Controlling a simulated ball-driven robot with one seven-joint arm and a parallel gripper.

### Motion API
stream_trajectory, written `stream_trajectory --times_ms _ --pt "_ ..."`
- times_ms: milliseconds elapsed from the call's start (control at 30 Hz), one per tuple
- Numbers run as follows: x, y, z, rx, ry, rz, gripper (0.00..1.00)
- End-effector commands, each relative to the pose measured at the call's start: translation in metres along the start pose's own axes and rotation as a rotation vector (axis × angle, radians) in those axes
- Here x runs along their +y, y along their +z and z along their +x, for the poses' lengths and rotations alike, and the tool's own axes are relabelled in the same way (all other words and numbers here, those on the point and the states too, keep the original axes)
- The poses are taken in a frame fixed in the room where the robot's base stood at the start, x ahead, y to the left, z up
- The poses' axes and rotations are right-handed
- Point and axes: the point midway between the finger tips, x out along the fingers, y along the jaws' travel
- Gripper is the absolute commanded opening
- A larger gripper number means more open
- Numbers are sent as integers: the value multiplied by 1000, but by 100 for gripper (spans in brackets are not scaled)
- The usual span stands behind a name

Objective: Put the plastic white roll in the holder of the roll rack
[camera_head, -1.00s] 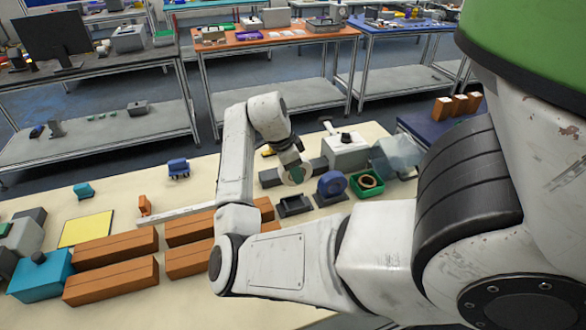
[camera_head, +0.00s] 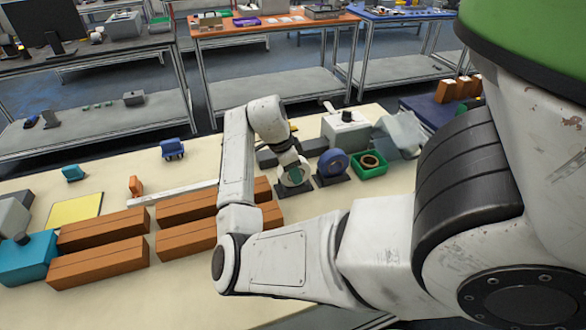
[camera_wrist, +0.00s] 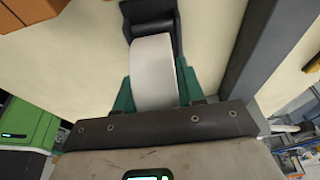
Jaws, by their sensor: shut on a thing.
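My gripper (camera_wrist: 155,80) is shut on the white roll (camera_wrist: 153,62), with a green finger on each side of it. The roll also shows in the head view (camera_head: 294,176), below my wrist. The dark holder of the roll rack (camera_head: 300,190) is right under the roll. In the wrist view the holder (camera_wrist: 151,13) shows just beyond the roll, in line with it. The roll overlaps the holder in both views; I cannot tell whether it touches or is seated. My fingertips are mostly hidden in the head view.
A blue roll (camera_head: 334,162) stands in a similar dark holder just to the right. A green box (camera_head: 371,170) with a brown ring is further right. Orange-brown boxes (camera_head: 98,266) lie at the left. A grey machine (camera_head: 346,130) stands behind. The table's front is clear.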

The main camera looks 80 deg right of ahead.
Motion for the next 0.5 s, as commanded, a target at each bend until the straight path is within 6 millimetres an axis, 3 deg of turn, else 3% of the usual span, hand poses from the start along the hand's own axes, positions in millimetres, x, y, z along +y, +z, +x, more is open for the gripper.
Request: stream_trajectory --times_ms 367,400,500 --pt "0 1 4 0 0 0 5" --pt "0 1 4 0 0 0 42" --pt "0 1 4 0 0 0 52"
